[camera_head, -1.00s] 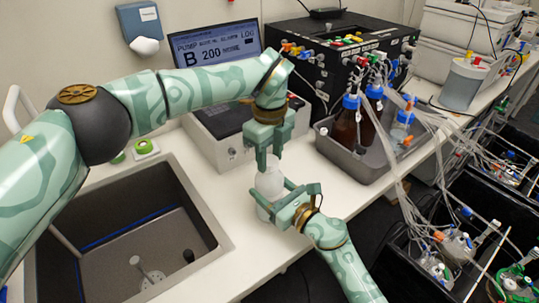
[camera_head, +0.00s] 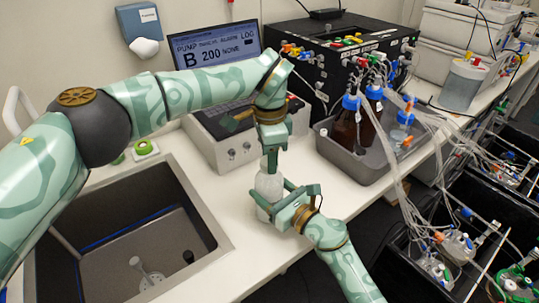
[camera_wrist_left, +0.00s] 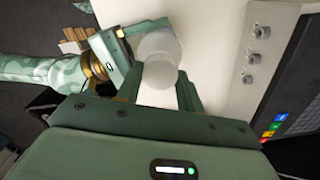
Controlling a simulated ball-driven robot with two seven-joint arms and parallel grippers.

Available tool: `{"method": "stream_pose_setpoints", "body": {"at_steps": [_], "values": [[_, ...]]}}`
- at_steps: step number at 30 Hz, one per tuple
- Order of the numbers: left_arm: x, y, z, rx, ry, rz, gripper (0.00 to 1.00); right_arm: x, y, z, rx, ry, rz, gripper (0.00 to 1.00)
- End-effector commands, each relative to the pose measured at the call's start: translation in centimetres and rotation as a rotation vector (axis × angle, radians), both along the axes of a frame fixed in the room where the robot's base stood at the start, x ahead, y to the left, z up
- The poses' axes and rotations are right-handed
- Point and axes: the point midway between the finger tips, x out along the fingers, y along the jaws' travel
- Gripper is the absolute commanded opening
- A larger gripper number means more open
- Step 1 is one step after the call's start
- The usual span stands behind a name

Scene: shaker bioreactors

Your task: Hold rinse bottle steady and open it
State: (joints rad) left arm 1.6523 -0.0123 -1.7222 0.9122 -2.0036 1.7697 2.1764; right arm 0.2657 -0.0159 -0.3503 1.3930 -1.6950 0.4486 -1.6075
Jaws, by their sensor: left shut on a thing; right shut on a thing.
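The rinse bottle (camera_head: 268,184) is white and translucent and stands upright on the white counter, just right of the sink. My left gripper (camera_head: 271,163) points down from above and is shut on the bottle's cap. In the left wrist view the pale round cap (camera_wrist_left: 157,84) sits between the left fingers, with the bottle body (camera_wrist_left: 160,46) beyond it. My right gripper (camera_head: 276,203) comes in from the lower right and is shut around the bottle's body. The right gripper also shows in the left wrist view (camera_wrist_left: 140,42). The fingers partly hide the bottle's neck and lower body.
The sink (camera_head: 190,180) is to the left. A pump device with a screen (camera_head: 215,50) stands behind the bottle. A grey tray (camera_head: 345,168) with brown bottles is at right, with loose tubing beyond it. Some counter around the bottle is clear.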

Motion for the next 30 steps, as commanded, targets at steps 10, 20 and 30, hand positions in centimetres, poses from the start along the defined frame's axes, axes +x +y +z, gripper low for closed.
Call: {"method": "stream_pose_setpoints", "body": {"at_steps": [10, 20, 30], "values": [[0.1, 0.0, 0.9, -0.001, -0.002, -0.001, 0.1, 0.0, 0.0, -0.1, -0.001, 0.002, 0.001, 0.0], [0.0, 0.0, 2.0, 0.0, 0.0, -0.001, 0.1, 0.0, 0.0, -0.1, 0.0, 0.003, 0.001, 0.0], [0.0, 0.0, 2.2, 0.0, 0.0, -0.001, 0.1, 0.0, 0.0, -0.1, 0.0, 0.003, 0.0, 0.0]]}}
